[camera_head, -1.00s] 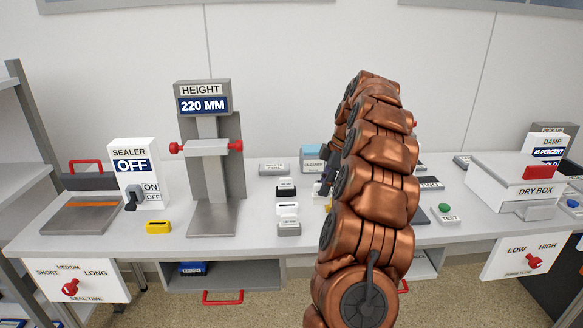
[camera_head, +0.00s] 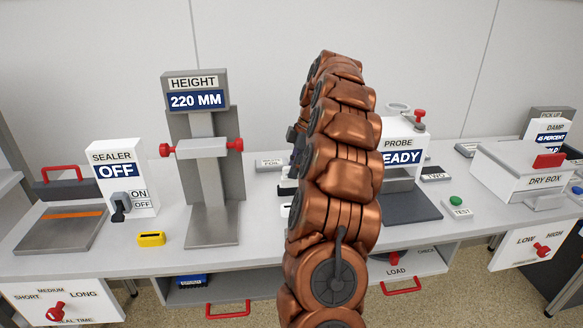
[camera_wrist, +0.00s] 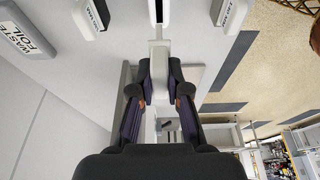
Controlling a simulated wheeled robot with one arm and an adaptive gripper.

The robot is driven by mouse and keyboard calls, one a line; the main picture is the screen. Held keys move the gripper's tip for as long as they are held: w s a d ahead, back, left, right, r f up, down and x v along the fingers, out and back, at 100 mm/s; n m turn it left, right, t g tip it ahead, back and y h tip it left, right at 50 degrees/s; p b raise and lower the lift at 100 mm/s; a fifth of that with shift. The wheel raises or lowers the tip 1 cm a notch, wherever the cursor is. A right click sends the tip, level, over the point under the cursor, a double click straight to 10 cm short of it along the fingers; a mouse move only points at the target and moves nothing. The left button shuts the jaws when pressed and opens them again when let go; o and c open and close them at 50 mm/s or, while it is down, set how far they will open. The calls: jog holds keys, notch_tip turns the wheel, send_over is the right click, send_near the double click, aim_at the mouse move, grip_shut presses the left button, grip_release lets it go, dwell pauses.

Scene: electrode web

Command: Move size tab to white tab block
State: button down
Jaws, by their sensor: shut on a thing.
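In the wrist view my gripper (camera_wrist: 160,92) is shut on a small pale tab (camera_wrist: 159,62), which points toward the top edge. I take it for the size tab; its markings cannot be read. A white block with a dark slot (camera_wrist: 164,14) lies just beyond the tab at the top edge, partly cut off. Whether tab and block touch I cannot tell. In the head view my arm hides the held tab and most of my gripper. A white block (camera_head: 285,210) shows only as a sliver left of my arm, so I cannot tell which block it is.
A waste foil plate (camera_wrist: 24,36) and a dark-labelled block (camera_wrist: 90,16) lie left in the wrist view; another labelled block (camera_wrist: 232,12) is to the right. The height stand (camera_head: 205,150) rises left of my arm. The probe (camera_head: 402,150) stands to the right.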

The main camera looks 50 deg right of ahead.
aim_at(295, 185)
jog(key=shift+s+d+b, duration=0.1)
jog(key=shift+d+b, duration=0.1)
jog(key=shift+b, duration=0.15)
jog(key=shift+f+b, duration=1.65)
jog(key=shift+f, duration=1.25)
jog(key=shift+b, duration=0.6)
jog(key=shift+f+b, duration=1.2)
jog(key=shift+f, duration=0.9)
jog(key=c, duration=1.1)
grip_release()
jog(key=shift+o, duration=0.2)
jog(key=shift+s+r, duration=0.1)
jog(key=shift+r, duration=0.1)
jog(key=v, duration=0.7)
jog(key=shift+r, duration=0.1)
